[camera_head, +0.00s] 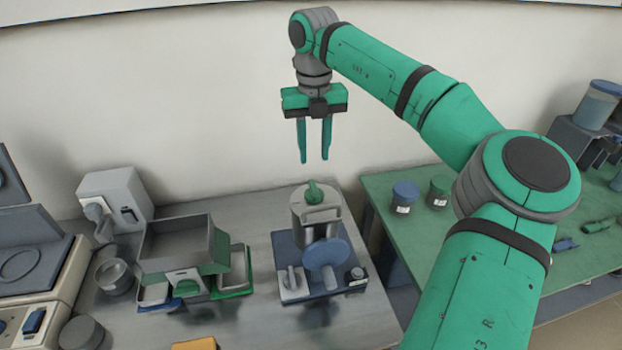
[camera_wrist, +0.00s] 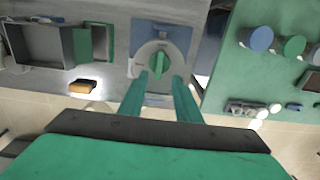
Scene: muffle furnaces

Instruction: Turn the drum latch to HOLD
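A grey metal drum (camera_head: 302,222) stands upright on a blue base (camera_head: 345,262) on the grey bench. A green latch handle (camera_head: 314,192) sits on top of the drum. In the wrist view the green latch (camera_wrist: 158,64) shows as an elongated knob on a round pale top, lying between my fingertips in the picture. My gripper (camera_head: 315,160) points down above the drum, apart from the latch, with its two green fingers spread and nothing between them. The fingers also show in the wrist view (camera_wrist: 160,82). No HOLD marking is legible.
A blue disc (camera_head: 326,253) and a small lever (camera_head: 291,280) are on the drum's front. An open grey box (camera_head: 178,245) with green parts stands to the left. Blue-lidded (camera_head: 405,195) and green-lidded (camera_head: 439,190) jars stand on the green table at right.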

